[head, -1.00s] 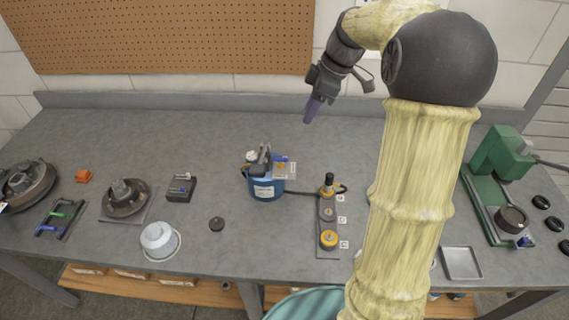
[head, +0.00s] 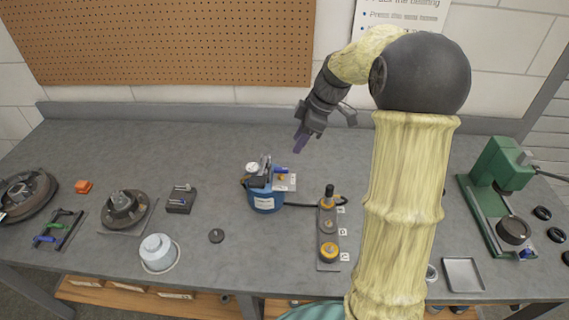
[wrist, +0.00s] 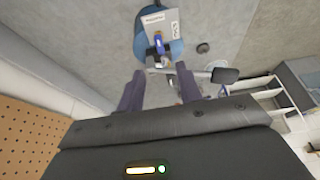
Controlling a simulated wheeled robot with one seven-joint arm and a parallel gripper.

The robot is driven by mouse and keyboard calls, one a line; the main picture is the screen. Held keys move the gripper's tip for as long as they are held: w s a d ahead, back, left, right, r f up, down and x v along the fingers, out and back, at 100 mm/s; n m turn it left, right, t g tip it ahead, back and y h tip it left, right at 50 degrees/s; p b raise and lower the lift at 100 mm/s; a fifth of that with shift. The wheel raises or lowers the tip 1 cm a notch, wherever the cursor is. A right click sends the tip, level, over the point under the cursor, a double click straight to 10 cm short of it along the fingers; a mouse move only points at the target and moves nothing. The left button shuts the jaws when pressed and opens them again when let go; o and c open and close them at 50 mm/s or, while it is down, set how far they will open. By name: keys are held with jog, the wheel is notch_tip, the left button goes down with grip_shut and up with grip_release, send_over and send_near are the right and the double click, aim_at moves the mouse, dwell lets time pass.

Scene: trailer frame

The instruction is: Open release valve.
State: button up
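A blue round unit (head: 265,200) stands on the workbench, with a white gauge, a dark handle, a white label card and a small blue part on top. I cannot tell for sure which part is the release valve; the small blue part (head: 281,169) sits by the card. The wrist view shows the blue unit (wrist: 140,42) at the top, with a blue-tipped part (wrist: 159,43) by the card and a dark-ended lever (wrist: 225,75) nearby. My gripper (head: 299,148) is above and behind the unit, pointing down. Its two fingers (wrist: 160,90) are apart, with nothing seen held between them.
A hose runs from the unit to a grey plate (head: 328,262) with yellow fittings. A white pot (head: 158,251), a black puck (head: 216,236) and a small dark box (head: 181,199) are to the left. A green press (head: 503,166) and a metal tray (head: 463,274) are at right.

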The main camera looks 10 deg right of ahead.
aim_at(282, 168)
jog(key=x, duration=1)
jog(key=shift+f+p, duration=0.2)
jog(key=shift+p, duration=0.15)
grip_shut()
